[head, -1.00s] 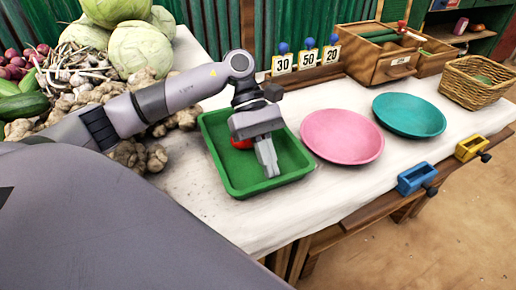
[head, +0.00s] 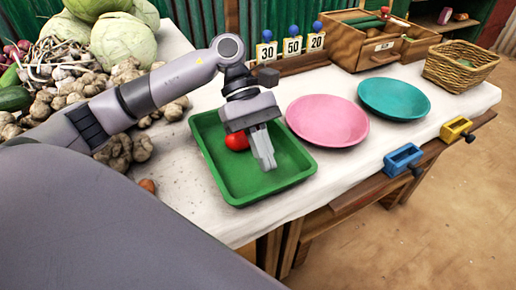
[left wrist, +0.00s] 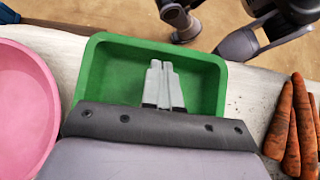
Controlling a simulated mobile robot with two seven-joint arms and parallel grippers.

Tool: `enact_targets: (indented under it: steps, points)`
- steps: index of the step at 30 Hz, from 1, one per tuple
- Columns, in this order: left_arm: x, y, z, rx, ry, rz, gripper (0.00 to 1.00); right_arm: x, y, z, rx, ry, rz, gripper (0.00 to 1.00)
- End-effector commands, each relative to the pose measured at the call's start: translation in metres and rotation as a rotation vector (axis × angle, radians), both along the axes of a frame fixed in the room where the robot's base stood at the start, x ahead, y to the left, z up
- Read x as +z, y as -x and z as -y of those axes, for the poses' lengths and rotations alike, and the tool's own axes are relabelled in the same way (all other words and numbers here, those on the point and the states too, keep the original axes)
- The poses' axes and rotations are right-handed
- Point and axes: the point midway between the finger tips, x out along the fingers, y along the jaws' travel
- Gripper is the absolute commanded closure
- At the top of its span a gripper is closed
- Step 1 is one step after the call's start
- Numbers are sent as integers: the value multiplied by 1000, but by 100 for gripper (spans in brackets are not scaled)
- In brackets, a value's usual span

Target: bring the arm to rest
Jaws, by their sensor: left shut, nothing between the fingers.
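My left gripper (head: 264,150) is shut and empty. In the head view it hangs over the green tray (head: 240,193), its fingers pointing down. A red tomato (head: 237,141) lies in the tray, just left of the fingers and partly hidden behind the gripper. In the left wrist view the shut fingers (left wrist: 164,84) show against the green tray (left wrist: 215,85); the tomato is hidden there. My right gripper cannot be made out.
A pink plate (head: 327,121) and a teal plate (head: 394,99) stand right of the tray. Number cards (head: 292,46), a wooden drawer box (head: 372,50) and a wicker basket (head: 460,66) are behind. Cabbages (head: 125,45) and ginger lie left. Carrots (left wrist: 302,125) show in the left wrist view.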

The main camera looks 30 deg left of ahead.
Motion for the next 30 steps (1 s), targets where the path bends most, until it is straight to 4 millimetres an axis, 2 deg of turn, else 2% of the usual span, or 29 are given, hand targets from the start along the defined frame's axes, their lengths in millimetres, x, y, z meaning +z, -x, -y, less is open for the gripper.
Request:
enact_targets:
  steps: [6, 17, 20, 22, 27, 30]
  points:
    - [26, -12, -22, 3, 0, 3, 100, -5, 4, 4, -8, 5, -17, 57]
    - [38, -16, -31, -1, 0, 1, 100, -5, 5, 6, -12, 7, -21, 57]
    - [49, -16, -31, 0, 1, 1, 100, 7, 5, 6, -12, 6, -21, 57]
    - [64, -16, -31, 0, 1, 1, 100, 21, 5, 6, -12, 7, -19, 57]
    - [112, -16, -31, 0, 1, 1, 100, 67, 5, 9, -17, 7, -11, 57]
    - [139, -16, -31, 0, 1, 1, 100, 86, 8, 13, -25, 13, -23, 57]
